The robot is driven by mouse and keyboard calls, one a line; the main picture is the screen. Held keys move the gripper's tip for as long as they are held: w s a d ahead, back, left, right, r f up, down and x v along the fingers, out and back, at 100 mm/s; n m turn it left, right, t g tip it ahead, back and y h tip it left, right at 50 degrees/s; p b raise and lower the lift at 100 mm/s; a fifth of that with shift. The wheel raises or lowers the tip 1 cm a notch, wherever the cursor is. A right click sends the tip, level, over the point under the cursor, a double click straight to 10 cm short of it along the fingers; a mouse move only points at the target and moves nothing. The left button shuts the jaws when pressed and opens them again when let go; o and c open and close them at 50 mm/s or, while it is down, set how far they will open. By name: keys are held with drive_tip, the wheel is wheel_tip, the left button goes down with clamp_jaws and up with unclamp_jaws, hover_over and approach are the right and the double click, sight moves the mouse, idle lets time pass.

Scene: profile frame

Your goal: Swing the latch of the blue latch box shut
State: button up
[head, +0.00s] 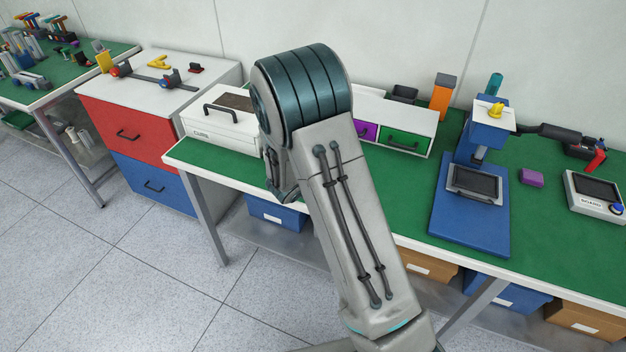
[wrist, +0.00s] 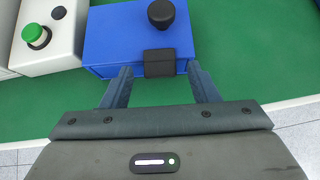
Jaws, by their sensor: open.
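The blue latch box (wrist: 112,35) is in the upper middle of the wrist view. A round black knob (wrist: 161,13) stands on its top, and a dark block (wrist: 159,62) sits at its near edge. I cannot tell from this angle which dark part is the latch or how far it is swung. My gripper (wrist: 160,72) is open and empty, its two fingers apart on either side of the dark block, close to the box's near edge. In the head view my arm covers the gripper and the blue latch box.
A white box with a green button (wrist: 36,34) stands left of the blue box. Green bench top (wrist: 255,60) is clear to its right. In the head view a blue press (head: 470,220), a purple block (head: 531,178) and a board device (head: 597,208) stand farther right.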

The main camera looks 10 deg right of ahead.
drive_tip(key=v, duration=1.3)
drive_tip(key=shift+s+a+r, duration=0.15)
